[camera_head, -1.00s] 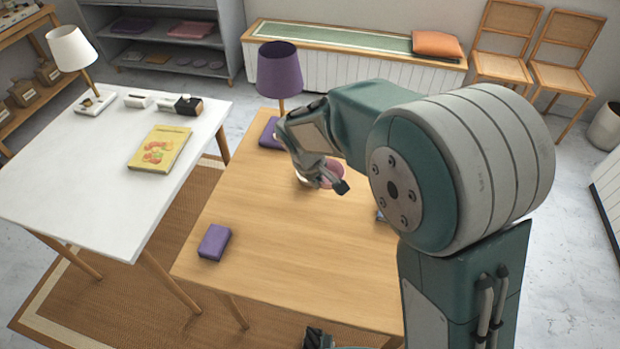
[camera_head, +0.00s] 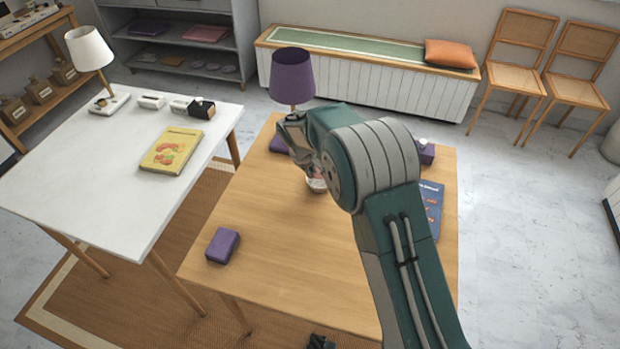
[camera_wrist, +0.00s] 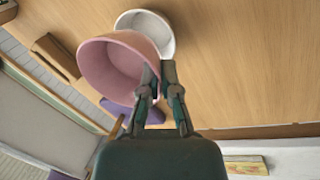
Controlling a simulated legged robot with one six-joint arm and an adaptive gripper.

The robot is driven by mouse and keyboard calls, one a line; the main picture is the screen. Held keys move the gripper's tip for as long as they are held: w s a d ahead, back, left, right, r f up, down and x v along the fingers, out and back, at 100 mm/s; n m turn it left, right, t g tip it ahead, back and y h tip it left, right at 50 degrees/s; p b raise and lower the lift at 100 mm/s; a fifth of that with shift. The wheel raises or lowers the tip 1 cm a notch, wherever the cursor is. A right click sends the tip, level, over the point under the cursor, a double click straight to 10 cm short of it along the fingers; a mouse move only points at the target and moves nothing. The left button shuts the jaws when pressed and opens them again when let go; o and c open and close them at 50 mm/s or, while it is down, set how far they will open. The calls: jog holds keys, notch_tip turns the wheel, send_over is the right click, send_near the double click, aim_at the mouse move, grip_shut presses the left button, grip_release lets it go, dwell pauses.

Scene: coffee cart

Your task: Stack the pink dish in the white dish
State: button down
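The pink dish (camera_wrist: 115,72) is large in the wrist view, tilted, with its open side showing. My gripper (camera_wrist: 158,72) has its fingertips close together on either side of the pink dish's right wall and appears shut on it. The white dish (camera_wrist: 152,24) stands on the wooden table beyond the pink dish, which covers part of it. In the head view the white dish (camera_head: 316,185) shows just below my wrist. The pink dish and fingertips are mostly hidden there by my arm. The exact gap between the dishes cannot be told.
A purple lamp (camera_head: 292,78) stands at the table's far edge, close to my wrist. A purple box (camera_head: 222,245) lies at the near left and a blue book (camera_head: 432,205) at the right. The wooden table's (camera_head: 280,255) near middle is clear.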

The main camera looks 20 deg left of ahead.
aim_at(311, 186)
jog(key=shift+w+a+f, duration=0.1)
jog(key=shift+w+f, duration=0.05)
jog(key=shift+f, duration=0.05)
jog(key=x, duration=0.3)
jog(key=shift+a+f, duration=0.25)
jog(key=shift+s+f, duration=0.25)
jog(key=shift+f, duration=0.15)
jog(key=shift+s+f, duration=0.1)
jog(key=shift+f, duration=0.1)
jog(key=c, duration=0.8)
grip_release()
jog(key=shift+d+f, duration=0.1)
jog(key=shift+f, duration=0.1)
